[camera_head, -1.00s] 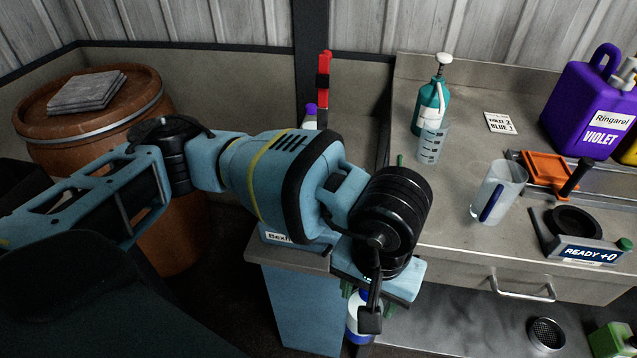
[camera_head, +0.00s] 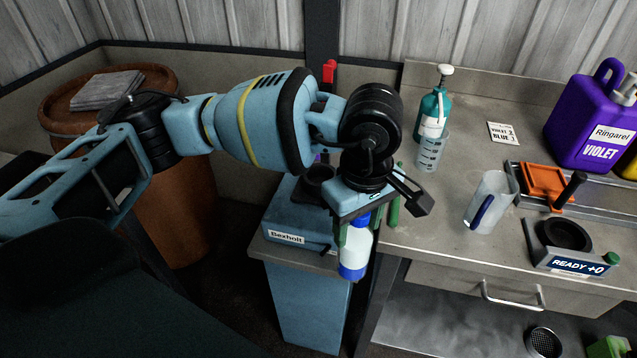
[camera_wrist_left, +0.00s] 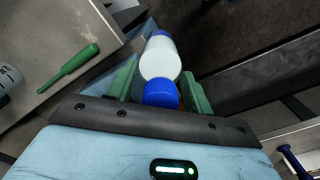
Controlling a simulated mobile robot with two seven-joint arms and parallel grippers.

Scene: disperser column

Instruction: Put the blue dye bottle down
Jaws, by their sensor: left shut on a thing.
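The blue dye bottle (camera_head: 354,254) is white with a blue cap and a blue base band. My left gripper (camera_head: 358,228) is shut on it near the cap and holds it upright, in front of the blue Bexholt cabinet and beside the workbench corner. In the left wrist view the bottle (camera_wrist_left: 160,62) sits between the two green fingers (camera_wrist_left: 160,92), its blue cap nearest the camera. Its base appears clear of any surface, over the gap between cabinet and bench. My right gripper is not in view.
The blue Bexholt cabinet (camera_head: 290,236) has a dark round part on top. The grey bench (camera_head: 440,215) holds a teal pump bottle (camera_head: 432,112), a clear beaker (camera_head: 430,150), a jug (camera_head: 490,203), a purple Ringarel jug (camera_head: 590,125) and a READY display (camera_head: 576,265). A green-handled tool (camera_head: 395,208) lies near the bench edge.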

